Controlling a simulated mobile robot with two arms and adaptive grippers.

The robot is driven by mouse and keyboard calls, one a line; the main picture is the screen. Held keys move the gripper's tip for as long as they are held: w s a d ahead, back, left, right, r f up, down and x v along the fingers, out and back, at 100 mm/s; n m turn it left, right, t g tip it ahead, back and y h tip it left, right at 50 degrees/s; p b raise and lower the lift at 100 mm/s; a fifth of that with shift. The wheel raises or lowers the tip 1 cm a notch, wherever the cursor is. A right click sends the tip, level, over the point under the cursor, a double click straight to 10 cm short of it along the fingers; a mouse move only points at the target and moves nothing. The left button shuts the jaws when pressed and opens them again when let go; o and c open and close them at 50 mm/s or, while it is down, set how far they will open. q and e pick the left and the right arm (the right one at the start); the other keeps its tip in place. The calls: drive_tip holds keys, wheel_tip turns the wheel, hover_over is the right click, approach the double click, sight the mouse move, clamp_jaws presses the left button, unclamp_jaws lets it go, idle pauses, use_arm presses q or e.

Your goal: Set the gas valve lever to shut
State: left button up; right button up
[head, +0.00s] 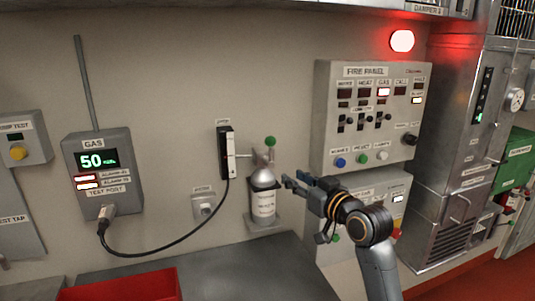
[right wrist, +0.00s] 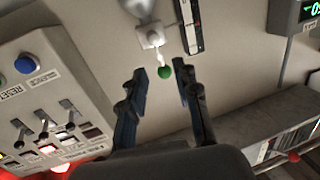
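A small lever with a green ball knob (head: 270,141) stands up at the top of a grey gas bottle (head: 263,200) on the wall. I cannot read a shut mark by it. The green knob (right wrist: 165,71) also shows in the right wrist view, beyond and between the fingertips, with a pale stem to a grey fitting (right wrist: 151,38). My right gripper (head: 287,180) is to the right of the bottle, its fingers pointing left. In the right wrist view my right gripper (right wrist: 160,78) is open and empty, apart from the knob. My left gripper is out of view.
A black wall holder (head: 227,152) and a cable are left of the bottle, with a gas meter (head: 98,170) reading 50 beyond. The fire panel (head: 345,115) and a lower box (head: 398,190), partly behind my arm, are right. A grey bench (head: 235,262) and red tray (head: 125,287) lie below.

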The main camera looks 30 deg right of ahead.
sight(271, 154)
drive_tip(key=shift+t, duration=0.3)
drive_tip(key=w+p, duration=0.1)
drive_tip(key=w, duration=0.3)
drive_tip(key=w+r+p, duration=0.1)
drive_tip(key=w+p, duration=0.1)
drive_tip(key=w, duration=0.2)
drive_tip(key=w+d+r+p, duration=0.1)
drive_tip(key=w, duration=0.3)
drive_tip(key=shift+w+d, duration=0.1)
drive_tip(key=shift+w, duration=0.1)
drive_tip(key=shift+w+f+p, duration=0.1)
drive_tip(key=shift+w+p, duration=0.25)
drive_tip(key=shift+w, duration=0.35)
clamp_jaws()
